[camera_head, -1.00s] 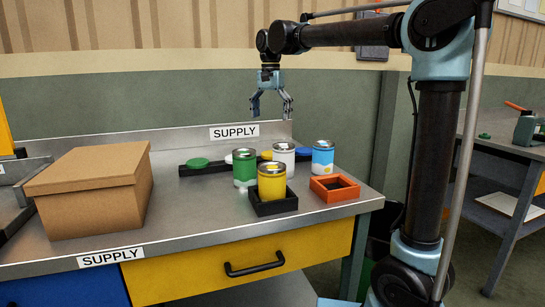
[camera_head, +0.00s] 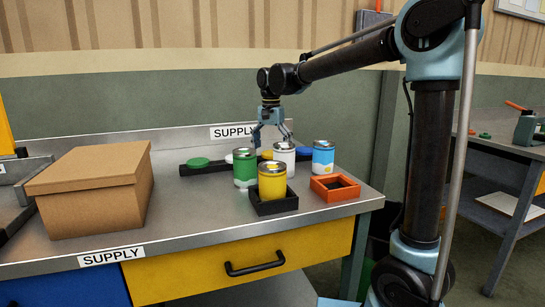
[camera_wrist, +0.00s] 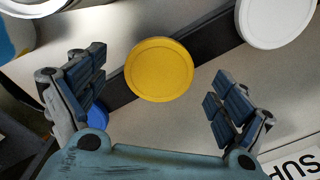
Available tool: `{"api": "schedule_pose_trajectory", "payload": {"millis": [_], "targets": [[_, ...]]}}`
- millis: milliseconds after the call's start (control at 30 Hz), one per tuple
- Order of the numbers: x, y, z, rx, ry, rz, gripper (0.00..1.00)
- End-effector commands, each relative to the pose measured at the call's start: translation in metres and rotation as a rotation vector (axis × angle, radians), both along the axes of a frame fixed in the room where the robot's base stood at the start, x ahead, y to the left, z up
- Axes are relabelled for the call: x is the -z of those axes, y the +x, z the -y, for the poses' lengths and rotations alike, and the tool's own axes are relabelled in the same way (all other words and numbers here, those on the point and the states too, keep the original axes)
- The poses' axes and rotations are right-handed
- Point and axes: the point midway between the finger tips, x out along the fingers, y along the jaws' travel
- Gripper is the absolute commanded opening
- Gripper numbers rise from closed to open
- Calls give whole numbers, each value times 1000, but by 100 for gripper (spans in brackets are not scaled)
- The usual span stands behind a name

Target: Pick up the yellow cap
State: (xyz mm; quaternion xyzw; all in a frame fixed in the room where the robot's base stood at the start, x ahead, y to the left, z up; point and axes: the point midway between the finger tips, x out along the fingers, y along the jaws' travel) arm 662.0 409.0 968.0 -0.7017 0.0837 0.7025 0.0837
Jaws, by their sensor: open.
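The yellow cap (camera_wrist: 159,69) is a round disc on a dark rack in the wrist view, between and just beyond the fingertips. In the head view only a sliver of the yellow cap (camera_head: 266,154) shows, behind the cans. My gripper (camera_head: 271,142) is open and points down over the rack at the back of the supply bench. In the wrist view my gripper (camera_wrist: 160,88) has its fingers spread wide on either side of the cap, and nothing is between the pads. How high the fingertips are above the cap is hard to tell.
A white cap (camera_wrist: 276,18) and a blue cap (camera_wrist: 97,116) flank it on the rack. The green can (camera_head: 245,168), white can (camera_head: 284,157), blue can (camera_head: 323,159) and yellow can (camera_head: 272,182) stand in front. A cardboard box (camera_head: 92,205) is at left, an orange tray (camera_head: 321,191) at right.

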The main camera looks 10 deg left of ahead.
Motion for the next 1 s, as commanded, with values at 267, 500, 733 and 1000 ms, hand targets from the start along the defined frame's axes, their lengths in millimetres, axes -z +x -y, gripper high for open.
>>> {"api": "schedule_pose_trajectory", "payload": {"millis": [267,500,733,1000], "targets": [[7,0,0,0,0,0,92],[6,0,-1,-1,0,0,66],[7,-1,-1,-2,0,0,56],[6,-1,-1,-3,0,0,56]]}}
